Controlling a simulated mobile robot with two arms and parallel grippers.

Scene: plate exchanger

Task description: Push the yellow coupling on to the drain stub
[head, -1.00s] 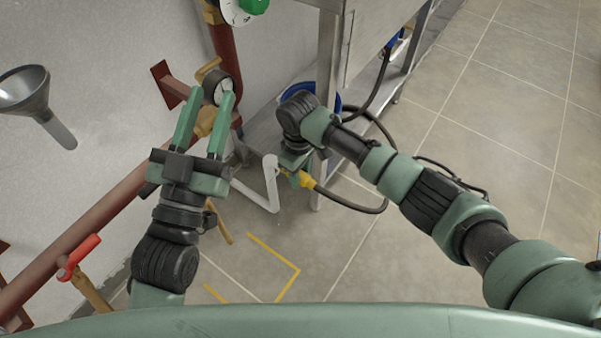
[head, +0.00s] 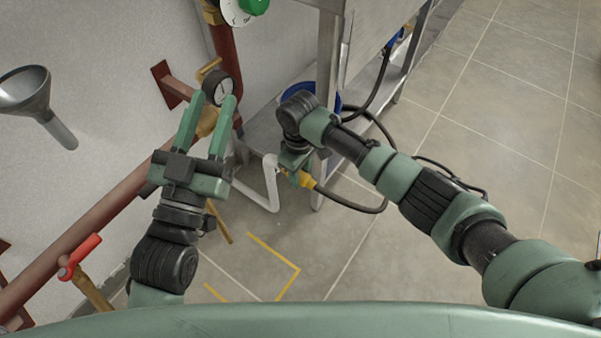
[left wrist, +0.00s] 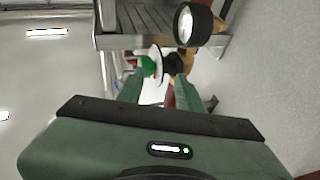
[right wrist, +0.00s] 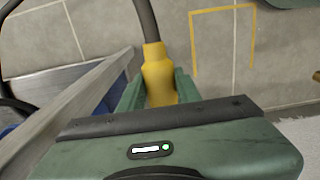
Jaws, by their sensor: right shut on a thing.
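The yellow coupling (head: 306,181) is on the end of a black hose, low beside the steel table leg. My right gripper (head: 296,172) is shut on it; in the right wrist view the coupling (right wrist: 158,78) sits between the fingers with the hose leading away from it. My left gripper (head: 211,98) is open, its fingertips near a round gauge (head: 218,89) on the red pipe; I cannot tell whether they touch it. A white bent pipe (head: 271,185) stands just left of the coupling, apart from it in the picture. I cannot single out the drain stub.
A steel table (head: 328,90) with a lower shelf stands behind my right gripper, with a blue bucket (head: 299,91) there. Red pipes (head: 110,207) and a funnel (head: 27,92) run along the left wall. Yellow tape (head: 285,260) marks the floor. Floor to the right is clear.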

